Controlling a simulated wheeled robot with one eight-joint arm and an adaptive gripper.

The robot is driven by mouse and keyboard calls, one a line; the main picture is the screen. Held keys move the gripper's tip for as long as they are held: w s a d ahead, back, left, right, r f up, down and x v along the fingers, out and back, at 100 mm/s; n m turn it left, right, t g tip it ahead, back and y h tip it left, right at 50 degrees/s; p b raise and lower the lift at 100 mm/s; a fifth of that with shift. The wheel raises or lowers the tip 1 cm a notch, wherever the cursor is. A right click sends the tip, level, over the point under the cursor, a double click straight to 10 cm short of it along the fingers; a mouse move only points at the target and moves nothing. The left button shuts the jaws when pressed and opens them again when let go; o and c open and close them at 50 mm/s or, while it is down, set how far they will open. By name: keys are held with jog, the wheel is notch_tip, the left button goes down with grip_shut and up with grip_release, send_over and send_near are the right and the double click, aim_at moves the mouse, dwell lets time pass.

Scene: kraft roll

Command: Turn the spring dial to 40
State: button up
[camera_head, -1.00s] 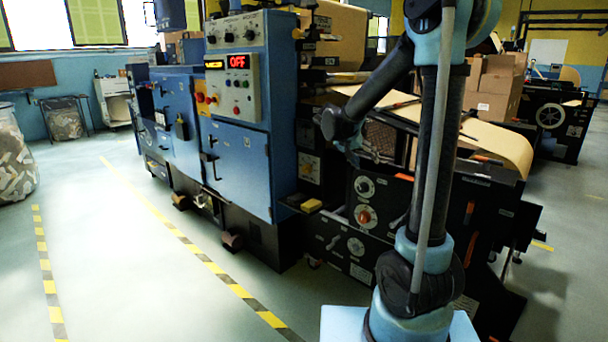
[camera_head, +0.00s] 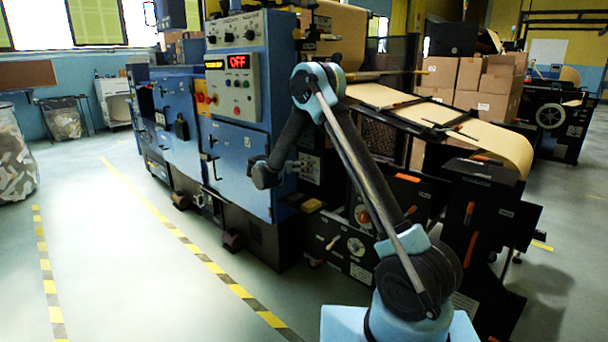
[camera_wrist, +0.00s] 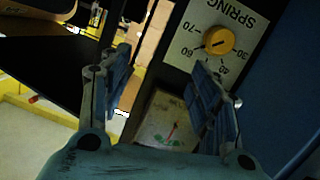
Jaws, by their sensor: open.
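The spring dial (camera_wrist: 219,40) is a round yellow knob with a dark mark on a pale plate (camera_wrist: 205,18). The plate reads SPRING, upside down in the wrist view, and shows 30, 40, 60 and 70. The right finger is just below the dial in the picture and covers part of the scale. Neither finger is seen around the knob.
A pale gauge (camera_wrist: 166,125) with a red needle and green marks shows between the fingers. The blue machine cabinet (camera_head: 236,165) carries a control panel (camera_head: 232,88) reading OFF. Brown kraft paper (camera_head: 450,120) runs over the machine at right. The striped floor left of it is clear.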

jog(key=a+f+m+t, duration=0.1)
jog(key=a+f+t, duration=0.2)
jog(key=a+f, duration=0.65)
jog(key=r+x, duration=0.2)
jog(key=x, duration=1.4)
jog(key=shift+w, duration=0.15)
jog(key=c, duration=1)
